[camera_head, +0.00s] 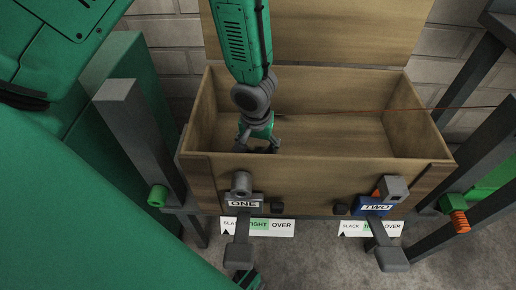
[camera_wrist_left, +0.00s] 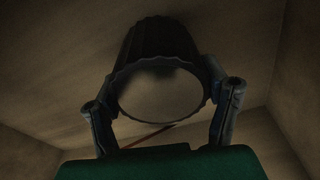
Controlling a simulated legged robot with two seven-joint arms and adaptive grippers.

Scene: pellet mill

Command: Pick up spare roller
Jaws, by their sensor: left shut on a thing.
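My left gripper (camera_head: 258,145) reaches down into the left part of an open wooden box (camera_head: 318,183), near its front wall. In the left wrist view, the spare roller (camera_wrist_left: 160,48) is a dark, ribbed cylinder with a round, pale end facing the camera. The fingers of the left gripper (camera_wrist_left: 160,88) stand on both sides of the roller and are shut on it. In the head view the roller is hidden by the gripper and the front wall. I cannot tell whether it touches the box floor.
Two clamps, ONE (camera_head: 243,202) and TWO (camera_head: 374,207), with hanging levers sit on the box front, above SLACK/TIGHT/OVER labels. A raised lid (camera_head: 330,30) stands behind. Large green machinery (camera_head: 60,190) fills the left. A thin reddish line crosses the box. Its right part looks empty.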

